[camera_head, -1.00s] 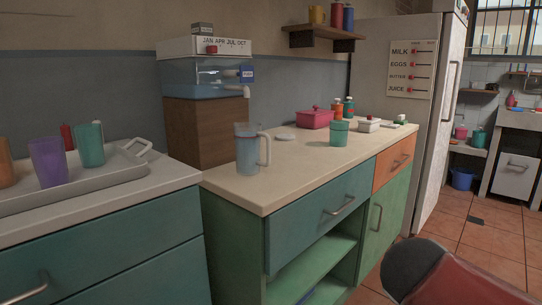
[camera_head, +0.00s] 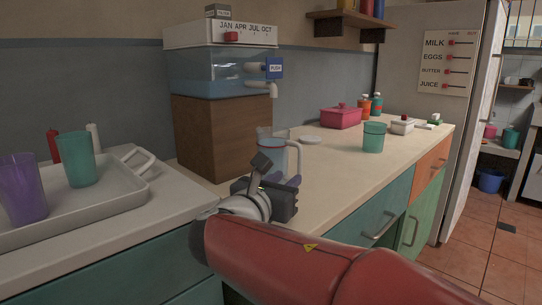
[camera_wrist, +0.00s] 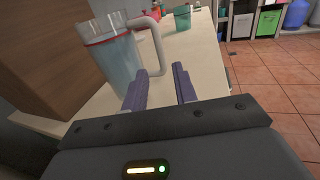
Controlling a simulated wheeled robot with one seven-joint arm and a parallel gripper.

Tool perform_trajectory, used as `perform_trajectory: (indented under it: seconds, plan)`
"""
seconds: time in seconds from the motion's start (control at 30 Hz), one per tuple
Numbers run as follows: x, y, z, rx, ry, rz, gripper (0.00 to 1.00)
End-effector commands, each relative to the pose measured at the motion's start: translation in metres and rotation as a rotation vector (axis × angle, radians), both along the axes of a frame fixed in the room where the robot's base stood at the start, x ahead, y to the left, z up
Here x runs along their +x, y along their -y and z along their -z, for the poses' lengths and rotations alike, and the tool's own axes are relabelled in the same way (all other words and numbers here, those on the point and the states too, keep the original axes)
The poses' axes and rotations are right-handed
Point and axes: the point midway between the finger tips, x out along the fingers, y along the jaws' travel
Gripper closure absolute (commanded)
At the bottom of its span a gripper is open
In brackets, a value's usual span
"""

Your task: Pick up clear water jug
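The clear water jug (camera_head: 265,146) stands upright on the counter in front of the wooden box, partly hidden behind my gripper in the head view. In the wrist view the jug (camera_wrist: 112,52) is at the upper left, see-through with a red line near its rim and a pale handle on its right. My gripper (camera_wrist: 160,84) is open, its two dark fingers apart with nothing between them. The fingertips are near the lower end of the handle; I cannot tell whether the left finger touches it.
A water dispenser (camera_head: 218,75) sits on a wooden box (camera_head: 222,135) behind the jug. A teal cup (camera_head: 373,138), a pink container (camera_head: 341,118) and small bottles stand farther right. A tray (camera_head: 110,207) with cups is at left.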

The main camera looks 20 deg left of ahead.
Motion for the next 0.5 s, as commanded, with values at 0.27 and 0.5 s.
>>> perform_trajectory:
  seconds: [0.27,0.5]
  plan:
    - [0.029,0.003,-0.002,-0.001,0.001,0.001,0.72]
    - [0.064,0.007,-0.005,-0.001,0.000,0.003,0.72]
